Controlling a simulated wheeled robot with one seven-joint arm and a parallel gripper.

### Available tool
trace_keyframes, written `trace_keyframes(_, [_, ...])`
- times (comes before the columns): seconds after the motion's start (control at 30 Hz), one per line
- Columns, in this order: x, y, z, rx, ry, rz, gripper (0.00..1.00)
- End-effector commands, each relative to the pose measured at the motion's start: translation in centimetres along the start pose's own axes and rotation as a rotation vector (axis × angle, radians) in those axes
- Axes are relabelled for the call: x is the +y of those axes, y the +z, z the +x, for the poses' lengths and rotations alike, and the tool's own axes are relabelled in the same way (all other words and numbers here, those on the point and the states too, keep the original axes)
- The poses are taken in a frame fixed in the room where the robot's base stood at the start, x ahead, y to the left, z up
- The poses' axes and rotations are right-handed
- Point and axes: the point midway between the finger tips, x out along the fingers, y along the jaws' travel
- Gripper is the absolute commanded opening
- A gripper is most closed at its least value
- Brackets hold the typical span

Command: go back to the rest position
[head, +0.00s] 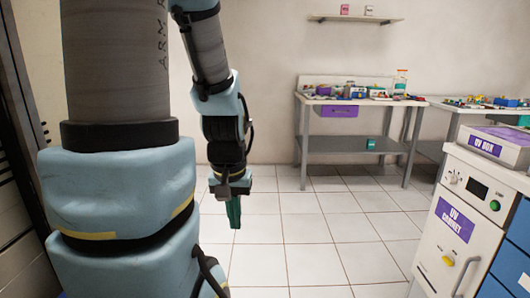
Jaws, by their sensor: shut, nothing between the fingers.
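My gripper (234,213) hangs from my arm left of the picture's middle, in the head view. It points straight down over the tiled floor. Its green fingers are together and hold nothing. It touches no object and is well apart from the tables and the cabinet. My blue and grey arm fills the left part of the view and hides what lies behind it.
A grey table (352,149) with several small items stands by the back wall, under a shelf (356,19). Tiled floor (310,235) is free between.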

Motion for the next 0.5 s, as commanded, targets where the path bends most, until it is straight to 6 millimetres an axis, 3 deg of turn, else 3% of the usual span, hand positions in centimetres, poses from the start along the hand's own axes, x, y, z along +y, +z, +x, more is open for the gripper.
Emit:
trace_keyframes(0.03, [0.0, -0.5, -3.3, 0.0, 0.0, 0.001, 0.0])
trace_keyframes(0.2, [0.0, -1.2, -8.4, 0.0, 0.0, 0.001, 0.0])
trace_keyframes(0.4, [0.1, -1.9, -13.2, 0.0, 0.0, 0.001, 0.0])
trace_keyframes(0.5, [0.1, -2.0, -14.5, 0.0, 0.0, 0.001, 0.0])
